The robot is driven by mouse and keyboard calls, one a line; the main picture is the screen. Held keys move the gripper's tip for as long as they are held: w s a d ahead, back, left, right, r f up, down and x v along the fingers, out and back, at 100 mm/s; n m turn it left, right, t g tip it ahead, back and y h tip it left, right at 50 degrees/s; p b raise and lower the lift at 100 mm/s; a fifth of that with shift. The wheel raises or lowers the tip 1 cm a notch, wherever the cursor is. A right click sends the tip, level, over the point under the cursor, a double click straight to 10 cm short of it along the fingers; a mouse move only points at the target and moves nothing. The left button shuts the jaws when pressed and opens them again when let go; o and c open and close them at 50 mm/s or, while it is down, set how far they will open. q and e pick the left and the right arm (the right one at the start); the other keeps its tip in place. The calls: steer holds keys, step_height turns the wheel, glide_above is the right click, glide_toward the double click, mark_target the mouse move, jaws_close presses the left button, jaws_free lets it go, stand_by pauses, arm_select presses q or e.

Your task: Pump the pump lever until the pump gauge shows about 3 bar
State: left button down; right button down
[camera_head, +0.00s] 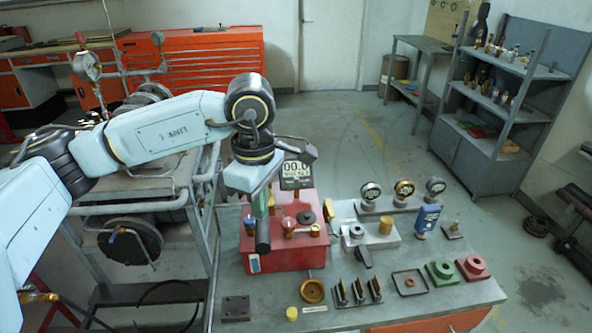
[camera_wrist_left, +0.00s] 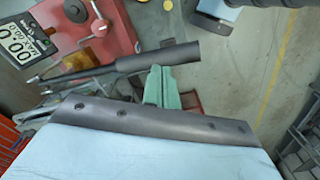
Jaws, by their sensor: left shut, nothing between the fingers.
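The red pump (camera_head: 285,258) stands on the grey bench. Its digital gauge (camera_head: 297,171) reads 00.0; the gauge also shows upside down in the left wrist view (camera_wrist_left: 25,40). The pump lever has a dark cylindrical grip (camera_head: 263,237) at the pump's front left; in the left wrist view the lever (camera_wrist_left: 165,58) lies across the picture. My left gripper (camera_head: 260,206) is over the lever's grip, its green fingers (camera_wrist_left: 160,80) shut and empty, with tips right at the grip's edge. I cannot tell if they touch it. My right gripper is not in view.
Small gauges (camera_head: 403,188), a grey block fixture (camera_head: 365,236), a tray (camera_head: 410,282) and red and green flanged parts (camera_head: 472,267) stand on the bench right of the pump. A pipe frame with a wheel (camera_head: 130,240) is at left. A shelf (camera_head: 500,100) stands behind right.

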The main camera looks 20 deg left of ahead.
mark_target(262, 225)
arm_select(q)
steer(key=shift+f, duration=0.15)
step_height(262, 225, down, 6)
steer(key=b, duration=0.5)
steer(key=shift+b, duration=0.35)
step_height(262, 225, down, 2)
steer(key=shift+f+b, duration=0.1)
steer(key=shift+b, duration=0.9)
steer(key=shift+f, duration=0.3)
